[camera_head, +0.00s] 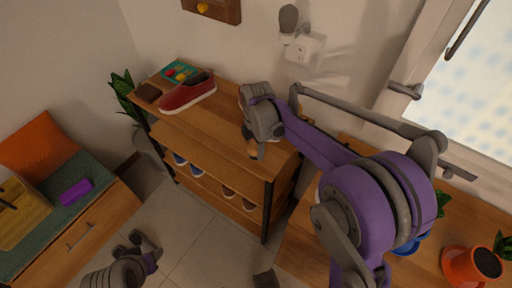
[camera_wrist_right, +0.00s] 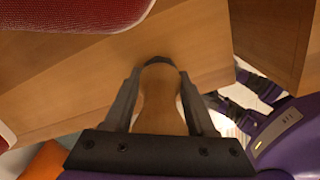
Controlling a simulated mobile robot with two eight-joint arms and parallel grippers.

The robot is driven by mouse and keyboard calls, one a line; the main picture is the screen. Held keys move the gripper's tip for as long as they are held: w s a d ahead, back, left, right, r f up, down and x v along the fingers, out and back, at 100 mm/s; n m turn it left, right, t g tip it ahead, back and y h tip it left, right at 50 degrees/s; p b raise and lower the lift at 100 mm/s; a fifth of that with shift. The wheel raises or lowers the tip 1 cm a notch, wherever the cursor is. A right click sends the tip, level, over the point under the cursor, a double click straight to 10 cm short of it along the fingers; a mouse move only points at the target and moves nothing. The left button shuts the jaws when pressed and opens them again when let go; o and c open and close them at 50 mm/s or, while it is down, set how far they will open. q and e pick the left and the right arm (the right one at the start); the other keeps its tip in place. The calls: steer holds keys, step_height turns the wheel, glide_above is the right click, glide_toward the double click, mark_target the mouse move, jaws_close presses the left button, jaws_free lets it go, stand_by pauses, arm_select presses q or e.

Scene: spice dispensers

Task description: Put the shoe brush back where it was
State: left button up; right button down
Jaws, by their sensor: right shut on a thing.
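The shoe brush shows as a wooden piece (camera_wrist_right: 158,104) between the two dark fingers of my right gripper (camera_wrist_right: 160,88) in the right wrist view. In the head view my right gripper (camera_head: 256,148) points down over the front right part of the wooden shoe rack's top (camera_head: 222,117), and only a small brown bit of the brush (camera_head: 253,152) shows. The gripper is shut on the brush. I cannot tell whether the brush touches the rack top. My left gripper (camera_head: 139,246) is low over the floor, empty, with its fingers apart.
A red shoe (camera_head: 187,94) and a box with coloured items (camera_head: 180,72) stand on the rack top to the left. More shoes (camera_head: 188,164) sit on the lower shelf. A bench with an orange cushion (camera_head: 38,145) is at left.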

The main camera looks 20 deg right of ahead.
steer(key=shift+f, duration=0.15)
steer(key=shift+c, duration=1.1)
jaws_free()
